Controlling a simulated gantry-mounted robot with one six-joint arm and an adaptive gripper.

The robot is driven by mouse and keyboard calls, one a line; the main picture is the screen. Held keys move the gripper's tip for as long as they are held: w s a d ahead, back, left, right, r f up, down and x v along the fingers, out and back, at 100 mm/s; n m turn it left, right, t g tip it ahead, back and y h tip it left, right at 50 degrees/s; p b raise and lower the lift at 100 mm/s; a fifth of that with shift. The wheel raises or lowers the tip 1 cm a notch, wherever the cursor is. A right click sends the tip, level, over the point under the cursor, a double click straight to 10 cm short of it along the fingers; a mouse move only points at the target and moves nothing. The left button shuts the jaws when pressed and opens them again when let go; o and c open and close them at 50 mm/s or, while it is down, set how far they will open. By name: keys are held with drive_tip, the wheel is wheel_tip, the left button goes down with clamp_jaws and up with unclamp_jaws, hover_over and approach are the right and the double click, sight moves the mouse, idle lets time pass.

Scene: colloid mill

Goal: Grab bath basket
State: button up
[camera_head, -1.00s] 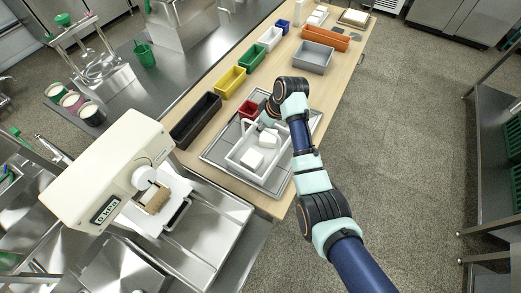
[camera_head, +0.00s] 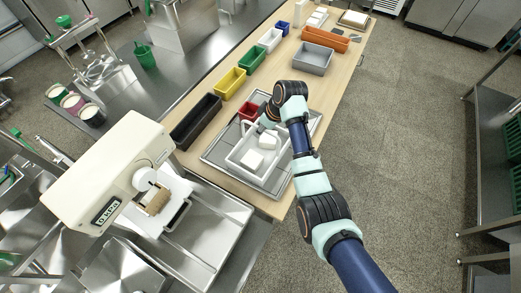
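The bath basket, a white open tray-like basket with a raised handle (camera_head: 235,158), sits on a grey metal tray near the front end of the wooden table. It holds white blocks (camera_head: 254,160). My arm reaches in from the lower right, and its wrist is above the basket's back right side. My gripper (camera_head: 264,123) is small in view at the basket's handle, partly hidden by the wrist. I cannot tell whether its fingers are closed on the handle.
The grey metal tray (camera_head: 208,156) lies under the basket. A red bin (camera_head: 248,109) and a black bin (camera_head: 196,121) stand close by. Yellow, green, white, blue, grey and orange bins line the table further back. A white press-like machine (camera_head: 112,172) stands at the left front.

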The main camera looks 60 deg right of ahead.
clamp_jaws()
drive_tip(key=shift+r, duration=0.15)
